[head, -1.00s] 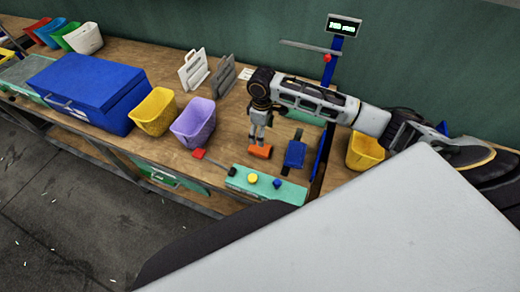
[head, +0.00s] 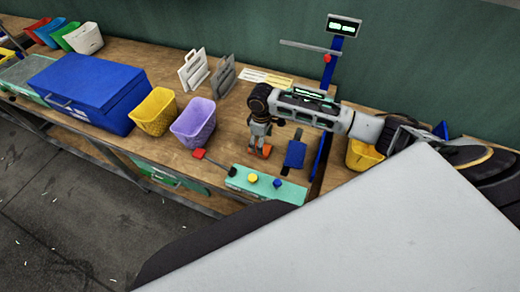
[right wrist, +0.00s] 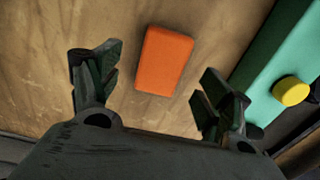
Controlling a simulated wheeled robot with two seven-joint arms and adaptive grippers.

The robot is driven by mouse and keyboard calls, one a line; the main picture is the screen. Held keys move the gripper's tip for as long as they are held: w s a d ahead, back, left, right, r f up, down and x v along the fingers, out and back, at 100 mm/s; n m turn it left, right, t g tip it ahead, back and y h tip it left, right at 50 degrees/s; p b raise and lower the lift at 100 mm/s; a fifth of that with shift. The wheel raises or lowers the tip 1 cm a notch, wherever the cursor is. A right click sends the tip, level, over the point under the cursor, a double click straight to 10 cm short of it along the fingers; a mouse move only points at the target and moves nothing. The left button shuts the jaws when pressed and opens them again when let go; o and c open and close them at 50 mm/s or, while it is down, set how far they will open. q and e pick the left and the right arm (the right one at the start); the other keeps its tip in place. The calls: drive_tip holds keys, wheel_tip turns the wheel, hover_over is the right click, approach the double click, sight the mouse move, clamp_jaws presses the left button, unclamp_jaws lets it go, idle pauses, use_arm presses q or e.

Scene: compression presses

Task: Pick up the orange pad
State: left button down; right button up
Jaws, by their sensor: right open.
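The orange pad (right wrist: 164,60) lies flat on the wooden table in the right wrist view. It sits just beyond and between the two spread fingers of my right gripper (right wrist: 155,85), which is open and empty. In the head view the orange pad (head: 266,151) is mostly hidden behind my right gripper (head: 260,145), which points down over it. I cannot tell from the pictures how high the fingertips are above the table. My left gripper is not in view.
A green control box with a yellow button (head: 252,178) stands in front of the pad. A blue pad (head: 295,154) lies to its right. Purple (head: 193,124) and yellow (head: 154,111) bins and a blue box (head: 82,90) stand to the left.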

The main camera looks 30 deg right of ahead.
sight(267, 149)
drive_tip(key=shift+a+f, duration=0.15)
drive_tip(key=shift+f, duration=0.95)
drive_tip(key=shift+a+f, duration=0.1)
drive_tip(key=shift+f, duration=1)
drive_tip(key=c, duration=0.9)
